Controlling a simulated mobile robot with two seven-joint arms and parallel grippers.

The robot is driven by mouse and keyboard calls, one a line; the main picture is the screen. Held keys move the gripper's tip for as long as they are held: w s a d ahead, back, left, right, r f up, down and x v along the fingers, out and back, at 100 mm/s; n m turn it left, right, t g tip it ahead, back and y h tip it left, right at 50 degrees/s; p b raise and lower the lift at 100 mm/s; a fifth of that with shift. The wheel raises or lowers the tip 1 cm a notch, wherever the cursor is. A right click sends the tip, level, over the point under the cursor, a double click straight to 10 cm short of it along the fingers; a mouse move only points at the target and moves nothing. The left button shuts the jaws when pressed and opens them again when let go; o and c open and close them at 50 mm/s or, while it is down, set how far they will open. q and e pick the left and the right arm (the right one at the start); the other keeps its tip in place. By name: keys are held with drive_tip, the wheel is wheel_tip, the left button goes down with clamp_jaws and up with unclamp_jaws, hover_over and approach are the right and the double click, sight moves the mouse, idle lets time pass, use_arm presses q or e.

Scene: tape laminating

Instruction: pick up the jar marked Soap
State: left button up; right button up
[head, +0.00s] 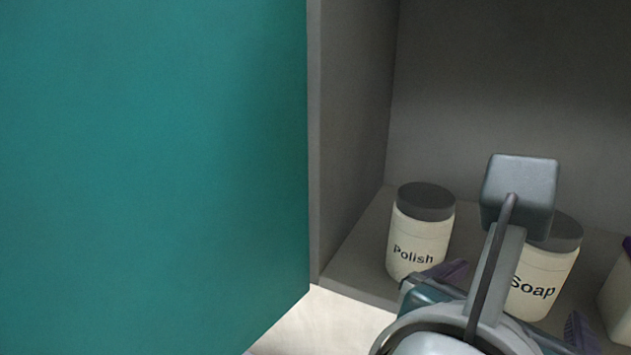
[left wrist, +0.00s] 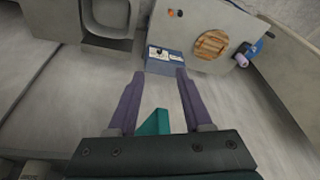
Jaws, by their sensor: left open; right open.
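The jar marked Soap (head: 545,277) is cream with a dark grey lid and stands upright on the cabinet floor in the head view. My right gripper (head: 517,302) is in front of it, open, with one purple finger to the jar's left and the other to its right. My wrist hides the left part of the jar and its lid. I cannot tell how far the fingers reach along its sides. My left gripper (left wrist: 160,74) is open and empty in the left wrist view, away from the jar.
A similar jar marked Polish (head: 420,232) stands close left of my right gripper. Another pale container (head: 619,295) is cut off at the right edge. The cabinet's side wall (head: 350,130) and a teal panel (head: 150,170) lie to the left.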

sight(524, 282)
drive_tip(key=p+x, duration=0.1)
drive_tip(key=x, duration=0.3)
drive_tip(key=shift+s+d+r, duration=0.1)
drive_tip(key=shift+d, duration=0.05)
drive_tip(key=shift+w+d+p, duration=0.2)
drive_tip(key=shift+d+p, duration=0.05)
drive_tip(key=shift+p, duration=0.25)
drive_tip(key=p+x, duration=0.2)
drive_tip(key=x, duration=0.2)
drive_tip(key=shift+w+d, duration=0.1)
drive_tip(key=shift+w, duration=0.1)
drive_tip(key=shift+w+d, duration=0.1)
drive_tip(key=c, duration=1.6)
